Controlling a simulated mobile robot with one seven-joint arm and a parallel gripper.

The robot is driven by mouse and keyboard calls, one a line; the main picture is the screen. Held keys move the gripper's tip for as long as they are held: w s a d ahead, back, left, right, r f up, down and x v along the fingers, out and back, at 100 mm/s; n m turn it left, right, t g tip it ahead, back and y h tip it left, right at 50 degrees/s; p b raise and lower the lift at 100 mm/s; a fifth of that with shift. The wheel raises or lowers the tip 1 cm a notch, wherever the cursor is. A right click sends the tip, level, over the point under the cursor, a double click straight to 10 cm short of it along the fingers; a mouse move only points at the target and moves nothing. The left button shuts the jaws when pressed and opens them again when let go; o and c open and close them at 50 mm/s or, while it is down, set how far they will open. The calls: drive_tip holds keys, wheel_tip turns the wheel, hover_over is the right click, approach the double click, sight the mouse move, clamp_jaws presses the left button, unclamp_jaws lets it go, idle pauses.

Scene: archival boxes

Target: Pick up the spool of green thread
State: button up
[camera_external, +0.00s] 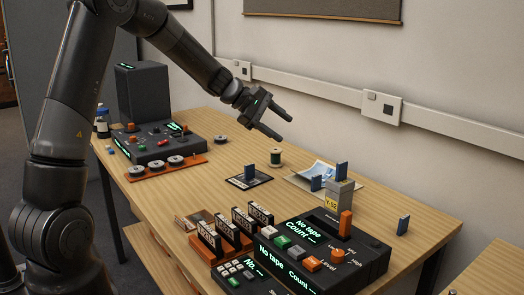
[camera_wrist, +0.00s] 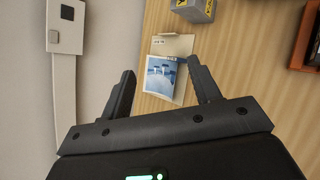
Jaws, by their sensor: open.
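The spool of green thread (camera_external: 275,157) stands upright on the wooden table, toward the wall side, in the external view. The spool does not show in the wrist view.
A photo on a paper folder (camera_wrist: 161,77) lies right of the spool, near a grey block (camera_external: 338,194). A dark card (camera_external: 240,182) with a blue piece is in front. Tape consoles (camera_external: 330,250) and a reel rack (camera_external: 165,166) stand at either side. The wall (camera_external: 310,50) is behind.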

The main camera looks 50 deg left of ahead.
drive_tip(key=w+a+f+n+t, duration=0.2)
drive_tip(key=w+a+f+n, duration=0.4)
drive_tip(key=a, duration=0.4)
drive_tip(key=n+t+y, duration=0.2)
drive_tip(key=n+y, duration=0.1)
drive_tip(key=n, duration=0.4)
approach(275, 157)
drive_tip(key=shift+w+a+f, duration=0.15)
drive_tip(key=shift+w, duration=0.3)
drive_tip(key=shift+w+a+f, duration=0.1)
drive_tip(key=shift+w+a, duration=0.1)
drive_tip(key=shift+w, duration=0.3)
drive_tip(key=shift+w+a+f+t, duration=0.15)
drive_tip(key=shift+a+f+t, duration=0.05)
drive_tip(key=shift+f+t, duration=0.1)
drive_tip(key=x, duration=1)
drive_tip(key=shift+w+d, duration=0.1)
drive_tip(key=shift+w, duration=0.15)
drive_tip(key=shift+c, duration=0.4)
drive_tip(key=c, duration=1)
